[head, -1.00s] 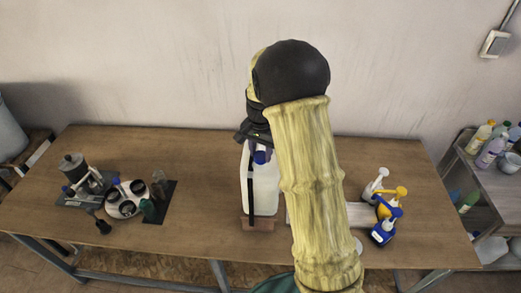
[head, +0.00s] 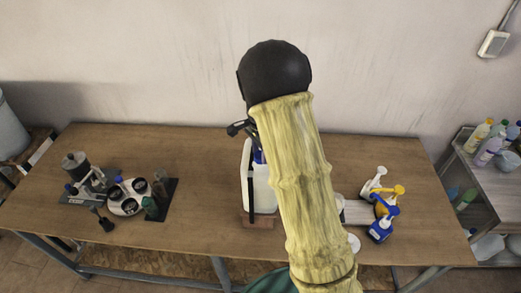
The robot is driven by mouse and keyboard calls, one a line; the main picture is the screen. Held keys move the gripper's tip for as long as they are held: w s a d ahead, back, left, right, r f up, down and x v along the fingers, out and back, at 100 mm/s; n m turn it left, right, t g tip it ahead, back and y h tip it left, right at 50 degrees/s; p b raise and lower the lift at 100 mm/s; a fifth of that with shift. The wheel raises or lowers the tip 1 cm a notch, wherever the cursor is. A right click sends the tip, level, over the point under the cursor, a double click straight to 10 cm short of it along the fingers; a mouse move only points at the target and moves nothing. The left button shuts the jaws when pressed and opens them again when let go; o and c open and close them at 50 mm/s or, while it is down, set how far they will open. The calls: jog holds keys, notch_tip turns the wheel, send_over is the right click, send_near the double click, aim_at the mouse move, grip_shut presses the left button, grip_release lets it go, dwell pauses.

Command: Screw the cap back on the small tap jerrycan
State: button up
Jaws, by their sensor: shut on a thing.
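The small jerrycan (head: 261,192) is white and stands upright near the middle of the table, on a brown block (head: 257,222). A black upright strip (head: 250,190) runs down its front. A blue cap (head: 258,156) shows at the jerrycan's top, partly hidden by my arm. My gripper (head: 241,128) is just above the jerrycan's top, mostly hidden behind my yellow-sleeved arm, with only a dark part sticking out at left. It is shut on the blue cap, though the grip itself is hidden. I cannot tell how the cap sits on the neck.
Blue, yellow and white pump heads (head: 381,229) stand on the table at right, beside a pale flat piece (head: 357,212). At left are a round white holder (head: 129,197) and a metal pot (head: 75,165). The table (head: 205,180) is clear between holder and jerrycan.

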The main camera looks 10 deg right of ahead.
jog(key=shift+s+f, duration=0.1)
jog(key=shift+f, duration=0.1)
jog(key=o, duration=0.8)
jog(key=shift+o, duration=0.2)
jog(key=shift+r, duration=0.25)
jog(key=n, duration=0.3)
jog(key=shift+n, duration=0.3)
jog(key=shift+n+b, duration=0.35)
jog(key=shift+n, duration=0.75)
